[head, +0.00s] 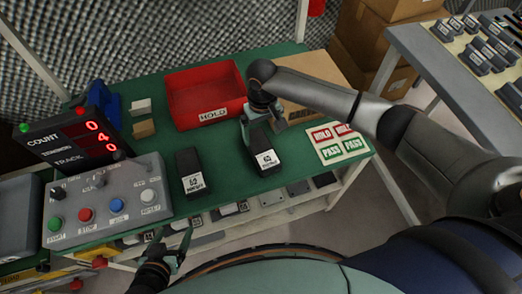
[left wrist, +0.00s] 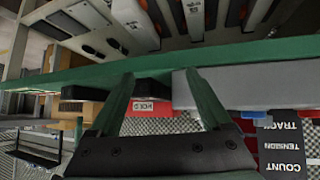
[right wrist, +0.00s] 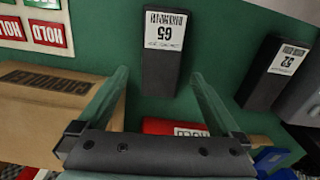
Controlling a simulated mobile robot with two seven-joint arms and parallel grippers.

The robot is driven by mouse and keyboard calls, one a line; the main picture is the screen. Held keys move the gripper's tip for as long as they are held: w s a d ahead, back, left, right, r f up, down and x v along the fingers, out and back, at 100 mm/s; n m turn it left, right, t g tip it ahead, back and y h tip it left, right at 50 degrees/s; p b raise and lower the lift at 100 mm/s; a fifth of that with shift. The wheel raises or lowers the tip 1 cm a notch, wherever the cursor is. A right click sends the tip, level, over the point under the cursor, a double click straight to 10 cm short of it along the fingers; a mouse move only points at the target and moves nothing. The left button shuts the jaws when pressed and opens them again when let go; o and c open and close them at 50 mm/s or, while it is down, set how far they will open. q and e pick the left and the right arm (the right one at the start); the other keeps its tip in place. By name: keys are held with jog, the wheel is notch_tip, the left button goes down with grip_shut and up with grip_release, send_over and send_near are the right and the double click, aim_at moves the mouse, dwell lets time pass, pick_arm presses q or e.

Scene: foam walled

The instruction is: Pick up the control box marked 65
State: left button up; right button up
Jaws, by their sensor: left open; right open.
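The control box marked 65 (head: 265,165) is a black box with a white label, on the green table near its front edge. It shows upside down in the right wrist view (right wrist: 166,65). My right gripper (head: 262,125) is open over its far end. In the right wrist view the fingertips (right wrist: 160,75) lie to either side of the box, with gaps; I cannot tell their height against it. A similar box marked 52 (head: 188,170) stands to its left. My left gripper (head: 177,248) is open and empty, low before the table's front edge.
A red HOLD bin (head: 205,92) and a cardboard box (head: 309,88) stand behind. HOLD and PASS cards (head: 340,143) lie right. A control panel (head: 107,205) and a count display (head: 80,142) stand left. A shelf under the green tabletop (head: 235,180) holds several boxes.

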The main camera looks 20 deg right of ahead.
aim_at(261, 148)
jog(key=f, duration=0.4)
jog(key=f+b, duration=0.1)
jog(key=f, duration=0.2)
jog(key=shift+s+a+f+b, duration=0.1)
jog(key=shift+s+f+b, duration=0.1)
jog(key=shift+f+b, duration=0.15)
jog(key=c, duration=1.6)
